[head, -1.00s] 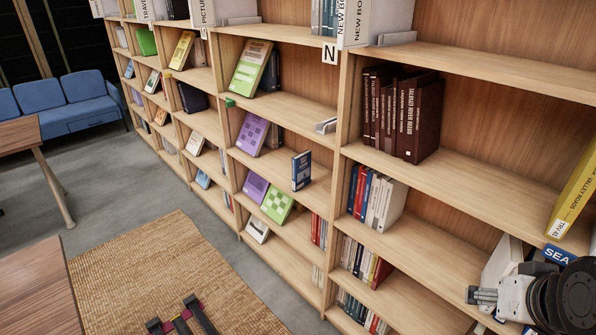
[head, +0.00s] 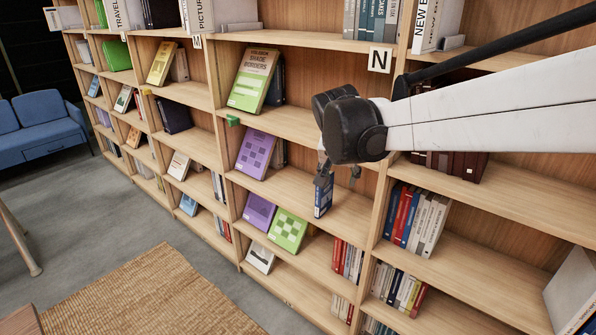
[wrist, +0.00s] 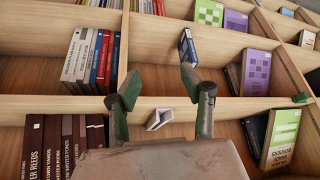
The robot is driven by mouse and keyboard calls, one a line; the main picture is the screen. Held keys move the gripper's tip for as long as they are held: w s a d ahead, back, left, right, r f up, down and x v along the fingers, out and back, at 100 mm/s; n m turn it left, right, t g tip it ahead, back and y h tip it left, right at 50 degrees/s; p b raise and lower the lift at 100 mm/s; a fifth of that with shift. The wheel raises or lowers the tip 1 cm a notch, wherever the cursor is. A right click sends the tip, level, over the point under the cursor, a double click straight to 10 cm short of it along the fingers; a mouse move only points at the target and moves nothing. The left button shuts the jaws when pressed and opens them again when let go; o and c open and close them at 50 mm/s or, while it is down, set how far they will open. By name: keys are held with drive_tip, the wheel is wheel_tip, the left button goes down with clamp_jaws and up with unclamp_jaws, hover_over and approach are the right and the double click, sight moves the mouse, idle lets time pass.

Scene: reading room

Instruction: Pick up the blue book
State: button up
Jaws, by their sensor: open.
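The blue book (head: 323,196) stands upright by itself near the front of a middle shelf, with a blue cover and pale page edges. It also shows in the wrist view (wrist: 187,47), beyond the fingertips and close to the right one in the picture. My gripper (head: 340,176) is at the shelf opening, just above the book, and overlaps its top in the head view. In the wrist view my gripper (wrist: 161,82) has its two fingers wide apart with nothing between them. I cannot tell whether a finger touches the book.
A row of red, blue and white books (head: 417,218) stands in the bay to the right. A purple book (head: 256,154) leans to the left. Below are a green checkered book (head: 288,231) and red books. A metal bookend (wrist: 159,118) lies on the shelf above. Shelf boards and an upright bound the space.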

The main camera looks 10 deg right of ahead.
drive_tip(key=w+a+f+m+h+b, duration=0.1)
drive_tip(key=w+a+f+m+b, duration=0.15)
drive_tip(key=w+f, duration=0.8)
drive_tip(key=m+h+b, duration=0.1)
drive_tip(key=m+h, duration=0.1)
hover_over(324, 195)
drive_tip(key=w, duration=0.1)
wheel_tip(324, 195, down, 10)
drive_tip(key=f, duration=0.1)
drive_tip(key=w, duration=0.1)
drive_tip(key=f, duration=0.1)
drive_tip(key=shift+w+d+f+g, duration=0.2)
drive_tip(key=shift+d+f+g, duration=0.1)
drive_tip(key=shift+d+g, duration=0.1)
drive_tip(key=shift+a, duration=0.1)
clamp_jaws()
